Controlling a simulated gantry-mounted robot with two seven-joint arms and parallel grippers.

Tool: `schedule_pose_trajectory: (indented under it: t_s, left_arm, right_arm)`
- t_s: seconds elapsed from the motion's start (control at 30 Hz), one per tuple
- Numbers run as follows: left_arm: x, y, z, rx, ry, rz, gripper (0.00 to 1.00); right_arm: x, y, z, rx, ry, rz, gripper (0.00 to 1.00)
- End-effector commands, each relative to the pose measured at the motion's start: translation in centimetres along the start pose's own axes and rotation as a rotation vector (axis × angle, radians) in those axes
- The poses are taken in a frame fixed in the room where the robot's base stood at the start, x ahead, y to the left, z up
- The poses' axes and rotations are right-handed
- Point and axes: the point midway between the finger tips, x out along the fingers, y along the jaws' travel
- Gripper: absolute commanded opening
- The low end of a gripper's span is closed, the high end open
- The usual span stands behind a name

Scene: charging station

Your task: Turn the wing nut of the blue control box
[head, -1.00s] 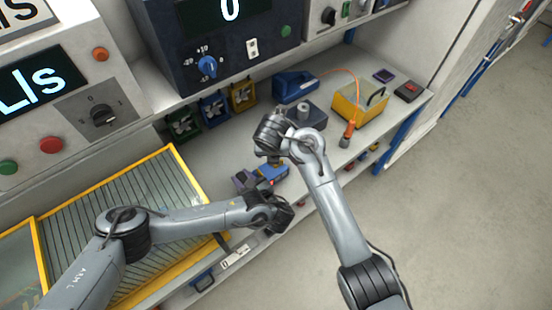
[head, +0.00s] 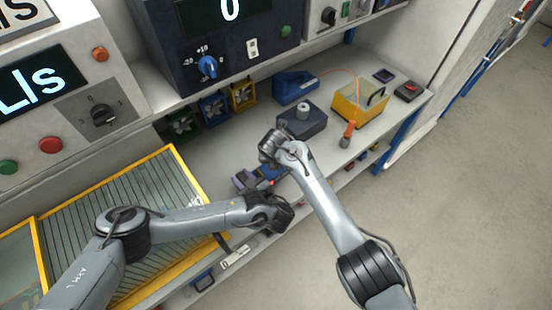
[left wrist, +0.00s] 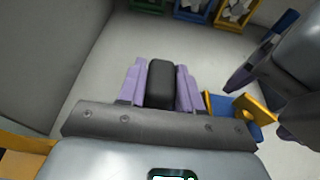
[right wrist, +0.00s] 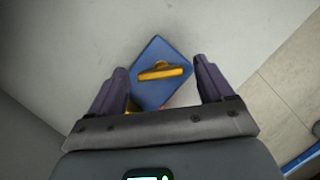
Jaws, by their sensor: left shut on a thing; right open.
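The blue control box (right wrist: 152,50) lies on the bench below my right gripper, with its yellow wing nut (right wrist: 168,73) lying crosswise in the right wrist view. My right gripper (right wrist: 162,68) is open, one purple finger on each side of the nut; I cannot tell how far above it they are. In the head view my right wrist hides most of the box (head: 279,172). The left wrist view shows the box (left wrist: 221,103) and nut (left wrist: 257,108) to the right. My left gripper (head: 244,181) is shut on a black block (left wrist: 160,82).
A dark blue-grey block with a knob (head: 302,122), a blue device (head: 295,87) and a yellow box (head: 360,103) with an orange-handled tool (head: 348,131) stand behind on the bench. A yellow-framed panel (head: 130,205) lies to the left. The bench's front edge is close.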

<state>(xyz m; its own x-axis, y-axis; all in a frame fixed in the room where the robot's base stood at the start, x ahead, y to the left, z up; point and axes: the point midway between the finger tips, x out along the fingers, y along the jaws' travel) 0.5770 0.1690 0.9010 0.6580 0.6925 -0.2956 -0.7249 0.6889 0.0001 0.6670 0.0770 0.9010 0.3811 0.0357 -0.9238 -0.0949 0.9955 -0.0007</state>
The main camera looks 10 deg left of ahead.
Motion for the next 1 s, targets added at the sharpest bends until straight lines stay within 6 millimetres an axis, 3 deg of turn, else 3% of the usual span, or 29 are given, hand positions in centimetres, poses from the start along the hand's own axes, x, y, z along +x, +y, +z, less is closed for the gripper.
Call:
schedule_pose_trajectory:
  t_s: [0.2, 0.57, 0.77, 1.0]
  left_arm:
    - [-0.01, -0.01, 0.00, 0.000, 0.000, 0.000, 0.00]
    - [-0.01, -0.01, 0.00, 0.000, 0.000, 0.000, 0.00]
    - [-0.01, -0.01, 0.00, 0.000, 0.000, 0.000, 0.00]
    - [-0.02, -0.02, -0.01, 0.000, 0.000, -0.001, 0.00]
  right_arm:
    - [-0.01, 0.03, 0.01, 0.000, 0.000, 0.000, 0.81]
    - [-0.01, 0.03, -0.01, 0.001, 0.000, 0.001, 0.26]
    - [-0.06, 0.18, 0.01, 0.049, 0.001, -0.020, 0.24]
    - [-0.05, 0.35, 0.03, 0.283, 0.002, -0.118, 0.24]
